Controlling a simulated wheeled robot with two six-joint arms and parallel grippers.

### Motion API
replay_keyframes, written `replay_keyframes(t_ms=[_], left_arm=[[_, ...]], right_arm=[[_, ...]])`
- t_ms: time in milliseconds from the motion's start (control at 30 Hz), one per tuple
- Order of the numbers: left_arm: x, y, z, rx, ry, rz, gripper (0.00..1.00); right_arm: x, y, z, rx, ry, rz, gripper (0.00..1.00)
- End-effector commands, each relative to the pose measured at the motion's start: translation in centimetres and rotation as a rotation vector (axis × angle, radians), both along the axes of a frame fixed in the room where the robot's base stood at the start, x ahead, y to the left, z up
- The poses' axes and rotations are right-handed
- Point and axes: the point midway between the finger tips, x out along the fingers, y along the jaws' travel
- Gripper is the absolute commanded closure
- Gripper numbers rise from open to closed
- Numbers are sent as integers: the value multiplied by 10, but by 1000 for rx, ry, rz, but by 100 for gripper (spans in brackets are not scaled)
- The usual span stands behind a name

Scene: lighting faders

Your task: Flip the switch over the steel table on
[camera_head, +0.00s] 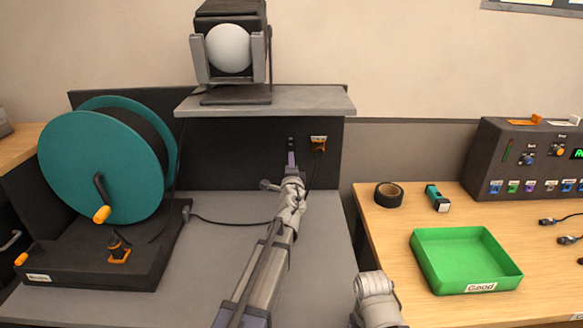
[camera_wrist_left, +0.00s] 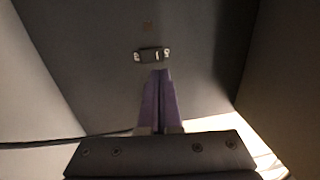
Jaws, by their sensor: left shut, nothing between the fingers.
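A small dark switch (camera_head: 291,141) is on the dark back panel above the grey steel table (camera_head: 225,208). In the left wrist view the switch (camera_wrist_left: 152,55) is a dark piece with a pale mark at each end. Its on or off position cannot be made out. My left gripper (camera_head: 291,154) reaches up over the table with its purple fingers shut and empty. In the left wrist view the fingertips (camera_wrist_left: 160,71) are just below the switch in the picture. Whether they touch it I cannot tell. My right gripper is out of view.
An orange fitting (camera_head: 318,143) sits right of the switch. A shelf (camera_head: 305,101) with a lamp (camera_head: 229,50) juts out above. A teal cable reel (camera_head: 75,165) stands left. A green tray (camera_head: 466,262) and a control box (camera_head: 528,160) are on the wooden table at right.

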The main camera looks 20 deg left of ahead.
Motion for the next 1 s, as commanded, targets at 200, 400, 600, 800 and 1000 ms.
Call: replay_keyframes(t_ms=[200, 400, 600, 800, 1000], left_arm=[[48, 13, 7, 0, 0, 1, 100], [67, 19, 9, -1, 0, 0, 100], [67, 19, 9, 0, 0, 0, 100], [69, 20, 10, 0, 0, 0, 100], [71, 21, 10, 0, 0, 0, 100]], right_arm=[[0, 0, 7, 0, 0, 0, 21], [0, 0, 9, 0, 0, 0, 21], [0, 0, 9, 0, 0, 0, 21], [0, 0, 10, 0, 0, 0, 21], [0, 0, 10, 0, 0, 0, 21]])
